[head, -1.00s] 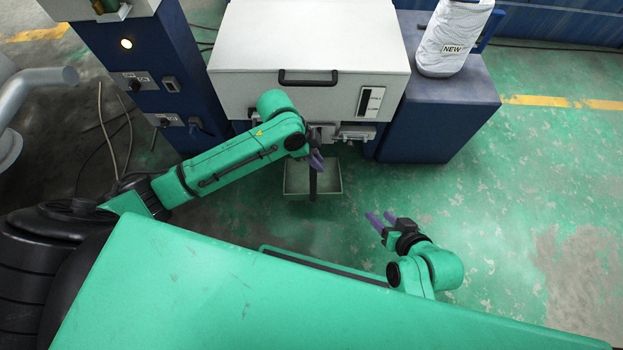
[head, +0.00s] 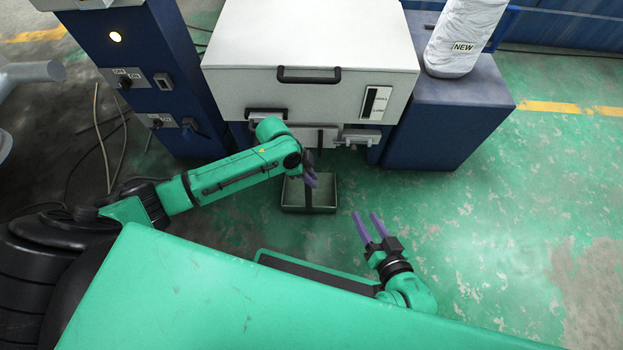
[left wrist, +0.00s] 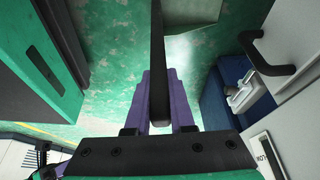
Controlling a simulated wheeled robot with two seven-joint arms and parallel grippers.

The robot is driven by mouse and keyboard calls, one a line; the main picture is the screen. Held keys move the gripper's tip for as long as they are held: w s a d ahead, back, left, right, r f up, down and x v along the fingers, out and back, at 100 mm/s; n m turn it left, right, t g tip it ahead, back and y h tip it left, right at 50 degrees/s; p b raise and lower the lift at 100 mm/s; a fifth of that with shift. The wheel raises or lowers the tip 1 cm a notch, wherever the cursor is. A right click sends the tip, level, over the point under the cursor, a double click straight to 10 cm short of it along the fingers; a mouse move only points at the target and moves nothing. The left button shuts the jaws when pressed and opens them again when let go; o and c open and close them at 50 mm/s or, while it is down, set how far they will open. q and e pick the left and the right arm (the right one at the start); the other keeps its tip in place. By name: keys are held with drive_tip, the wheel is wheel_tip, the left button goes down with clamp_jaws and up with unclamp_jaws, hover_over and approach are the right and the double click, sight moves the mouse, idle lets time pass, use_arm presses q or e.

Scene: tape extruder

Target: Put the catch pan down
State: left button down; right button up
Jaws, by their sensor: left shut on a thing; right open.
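The catch pan (head: 325,194) is a shallow grey-green rectangular tray with a dark bar-like handle. It is low in front of the white machine in the head view. My left gripper (head: 311,180), with purple fingers, is shut on the handle above the pan. In the left wrist view the dark handle (left wrist: 158,65) runs between the purple fingers of my left gripper (left wrist: 158,90), and part of the pan (left wrist: 195,12) shows at the top. I cannot tell whether the pan touches the floor. My right gripper (head: 368,228) is open and empty, right of the pan.
The white machine cabinet (head: 310,40) with a black handle stands behind the pan. A blue pillar (head: 150,70) is on the left. A blue block (head: 450,115) carrying a white bag (head: 464,35) is on the right. Green floor (head: 450,220) is clear at right.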

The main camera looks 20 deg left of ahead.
use_arm(q)
drive_tip(key=c, duration=0.8)
unclamp_jaws()
drive_tip(key=shift+o, duration=0.2)
drive_tip(key=p+v, duration=0.3)
drive_tip(key=v, duration=0.3)
drive_tip(key=p+v, duration=0.2)
drive_tip(key=v, duration=0.3)
drive_tip(key=s+d+n+t+h, duration=0.25)
drive_tip(key=s+d+n, duration=0.2)
drive_tip(key=d, duration=0.45)
drive_tip(key=s+a+n+t+y, duration=0.2)
drive_tip(key=s+a+n+t, duration=0.2)
drive_tip(key=n, duration=0.4)
drive_tip(key=shift+s+a+f, duration=0.2)
drive_tip(key=shift+f, duration=0.2)
use_arm(e)
drive_tip(key=d+r+n+g+h, duration=0.1)
drive_tip(key=d+r+g, duration=0.3)
drive_tip(key=r, duration=0.1)
drive_tip(key=shift+d+h, duration=0.15)
drive_tip(key=shift+h, duration=0.25)
